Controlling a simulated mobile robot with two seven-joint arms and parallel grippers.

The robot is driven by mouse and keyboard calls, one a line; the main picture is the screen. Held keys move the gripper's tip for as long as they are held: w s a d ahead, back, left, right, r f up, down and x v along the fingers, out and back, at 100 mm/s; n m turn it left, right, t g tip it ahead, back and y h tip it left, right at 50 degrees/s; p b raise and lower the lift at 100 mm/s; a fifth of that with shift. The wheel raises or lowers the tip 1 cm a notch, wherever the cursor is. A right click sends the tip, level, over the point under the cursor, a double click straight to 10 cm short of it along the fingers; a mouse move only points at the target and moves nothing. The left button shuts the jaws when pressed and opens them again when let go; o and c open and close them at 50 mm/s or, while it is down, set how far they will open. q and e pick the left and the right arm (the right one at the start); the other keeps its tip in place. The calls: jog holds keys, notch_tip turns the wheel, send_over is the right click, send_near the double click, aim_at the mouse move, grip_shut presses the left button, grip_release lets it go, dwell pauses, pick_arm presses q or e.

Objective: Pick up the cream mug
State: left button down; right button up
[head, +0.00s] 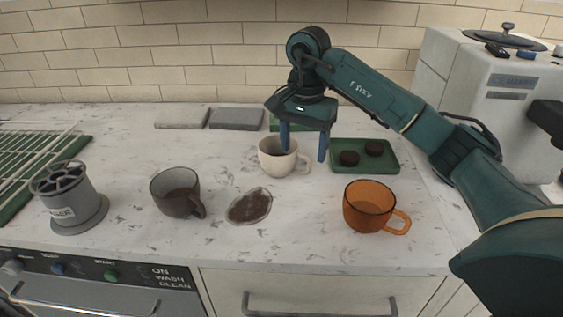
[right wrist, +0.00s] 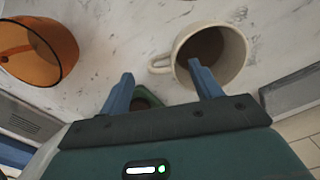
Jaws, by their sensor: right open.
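The cream mug (head: 268,160) stands upright on the marbled counter, its handle pointing right in the head view. My right gripper (head: 304,146) points down over the mug's handle side, open and empty. In the head view, one blue finger shows in front of the mug's opening and the other is to the right of the handle. In the right wrist view, the mug (right wrist: 238,48) is beyond the fingertips, and the handle lies in the gap between the fingers (right wrist: 161,70). One finger overlaps the mug's rim there; I cannot tell whether it touches. My left gripper is not in view.
An orange glass mug (head: 368,205) stands front right; it also shows in the right wrist view (right wrist: 50,40). A dark mug (head: 172,192) and a dish of brown grounds (head: 248,207) are left. A green tray (head: 390,161) with two dark pieces is right of the mug.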

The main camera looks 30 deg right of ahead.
aim_at(303, 155)
notch_tip(303, 155, down, 5)
jog(key=shift+w+r, duration=0.15)
grip_shut()
dwell(0.7)
